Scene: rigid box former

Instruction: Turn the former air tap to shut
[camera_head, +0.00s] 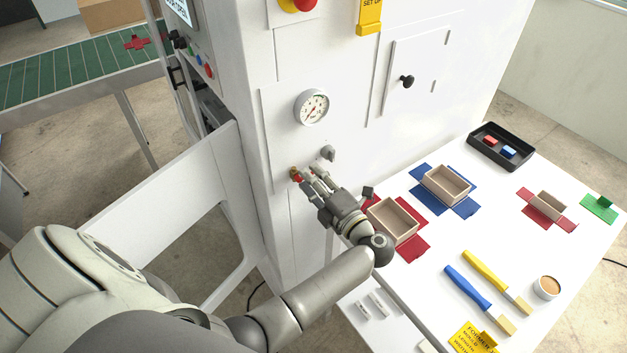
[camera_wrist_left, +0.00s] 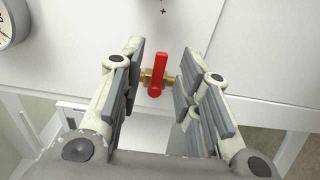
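The air tap is on the white front panel of the machine, below the round gauge (camera_head: 312,107). In the left wrist view its red lever (camera_wrist_left: 157,74) stands between my fingers, and its brass body (camera_wrist_left: 147,76) shows on both sides of the lever. In the head view the brass of the tap (camera_head: 294,172) shows just beyond my left fingertips. My left gripper (camera_head: 306,180) is open around the lever, with a gap on each side; it also shows in the left wrist view (camera_wrist_left: 157,80). My right gripper is in neither view.
A grey knob (camera_head: 328,153) sits on the panel just above my left gripper. The white table (camera_head: 430,275) at right holds a red-flapped box (camera_head: 393,221), a blue-flapped box (camera_head: 447,185), a black tray (camera_head: 501,147) and brushes. A green conveyor (camera_head: 80,68) stands at far left.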

